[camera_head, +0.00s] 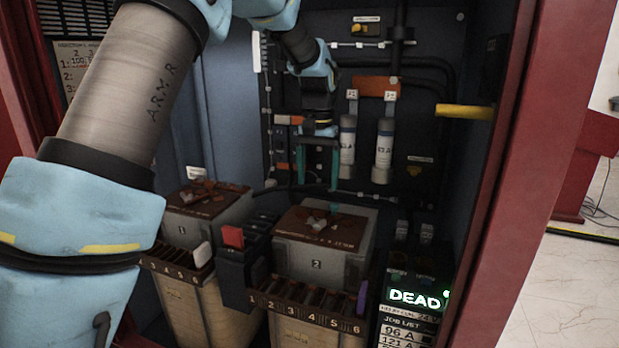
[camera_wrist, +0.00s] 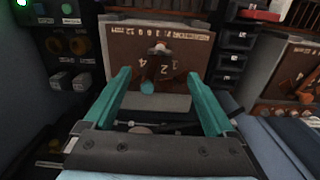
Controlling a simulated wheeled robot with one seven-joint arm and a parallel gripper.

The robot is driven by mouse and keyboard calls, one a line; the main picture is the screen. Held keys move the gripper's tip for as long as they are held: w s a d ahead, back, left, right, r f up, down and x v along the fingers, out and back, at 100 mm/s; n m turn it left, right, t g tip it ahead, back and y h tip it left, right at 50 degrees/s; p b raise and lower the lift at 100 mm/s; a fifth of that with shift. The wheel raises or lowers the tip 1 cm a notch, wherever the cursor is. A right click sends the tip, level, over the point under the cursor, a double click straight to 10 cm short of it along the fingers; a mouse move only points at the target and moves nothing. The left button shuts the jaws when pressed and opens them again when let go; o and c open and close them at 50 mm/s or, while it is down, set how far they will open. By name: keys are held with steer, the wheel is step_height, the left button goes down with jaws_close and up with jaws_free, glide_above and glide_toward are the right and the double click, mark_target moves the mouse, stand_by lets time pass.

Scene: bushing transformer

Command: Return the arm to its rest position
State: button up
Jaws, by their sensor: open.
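My arm reaches from the left of the head view into the open cabinet. My gripper (camera_head: 318,165) hangs there with its teal fingers pointing down, above and behind the box marked 2 (camera_head: 318,262). In the wrist view my gripper (camera_wrist: 160,88) has its two fingers spread wide, with nothing held between them. Beyond the fingertips is the brown-topped box (camera_wrist: 160,50) with a small pale knob and a teal piece on its top. The fingers appear apart from the box.
Two grey-white cylinders (camera_head: 384,150) hang right of my gripper. A yellow bar (camera_head: 465,112) juts from the cabinet's right side. The box marked 1 (camera_head: 207,215) stands at left. A sign reading DEAD (camera_head: 414,298) glows at lower right. The red cabinet frame (camera_head: 500,190) bounds the right.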

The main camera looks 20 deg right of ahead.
steer(key=shift+a, duration=0.1)
steer(key=a+f+n, duration=0.3)
steer(key=a+n, duration=0.1)
steer(key=a, duration=1.7)
steer(key=s+a+f+n, duration=0.1)
steer(key=s+a, duration=0.4)
steer(key=a, duration=0.2)
steer(key=s+a+f+n+t, duration=0.1)
steer(key=s+a+f+n, duration=0.1)
steer(key=s+a, duration=0.4)
steer(key=shift+a+f+n+t, duration=0.15)
steer(key=shift+a+n+t, duration=0.15)
steer(key=shift+a, duration=0.9)
